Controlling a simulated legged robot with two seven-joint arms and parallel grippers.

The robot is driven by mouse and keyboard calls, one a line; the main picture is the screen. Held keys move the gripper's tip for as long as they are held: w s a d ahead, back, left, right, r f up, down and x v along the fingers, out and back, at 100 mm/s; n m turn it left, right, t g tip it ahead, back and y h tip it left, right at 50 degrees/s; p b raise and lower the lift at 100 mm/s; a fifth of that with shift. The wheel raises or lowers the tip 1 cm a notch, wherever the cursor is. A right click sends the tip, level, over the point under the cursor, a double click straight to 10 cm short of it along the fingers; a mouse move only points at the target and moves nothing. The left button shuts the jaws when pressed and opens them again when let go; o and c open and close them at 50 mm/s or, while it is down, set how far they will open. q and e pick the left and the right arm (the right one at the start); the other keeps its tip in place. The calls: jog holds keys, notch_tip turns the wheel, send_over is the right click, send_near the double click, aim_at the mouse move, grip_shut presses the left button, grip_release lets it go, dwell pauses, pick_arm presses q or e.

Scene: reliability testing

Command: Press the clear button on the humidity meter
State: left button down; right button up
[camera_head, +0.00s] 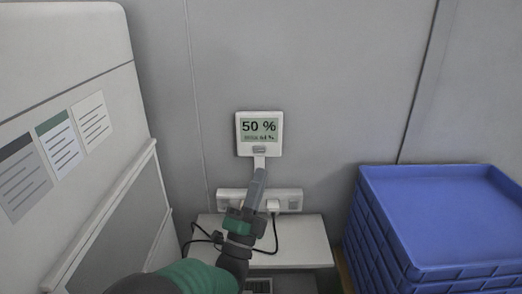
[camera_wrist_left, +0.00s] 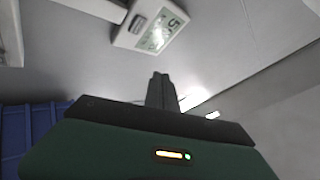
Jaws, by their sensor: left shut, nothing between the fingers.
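The humidity meter (camera_head: 259,133) is a white square unit on the grey wall, its green screen reading 50 %. Its grey button (camera_head: 259,150) sits at the lower middle, under the screen. My left gripper (camera_head: 259,172) is shut and empty, its fingertips just below the meter in the head view; I cannot tell whether they touch it. In the left wrist view the meter (camera_wrist_left: 150,27) shows tilted at the top, and the closed fingers (camera_wrist_left: 160,84) appear apart from it. The right gripper is not in view.
A white power strip (camera_head: 290,200) with a plug and black cable is on the wall below the meter, above a small white shelf (camera_head: 290,247). Stacked blue crates (camera_head: 440,215) stand at the right. A white cabinet (camera_head: 75,60) with paper labels fills the left.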

aim_at(259, 150)
pick_arm(q)
jog(key=w, duration=0.8)
jog(key=shift+a, duration=0.15)
jog(key=shift+a, duration=0.1)
dwell(1.6)
jog(key=shift+w+b, duration=0.4)
jog(key=shift+b, duration=0.05)
jog(key=shift+r, duration=0.1)
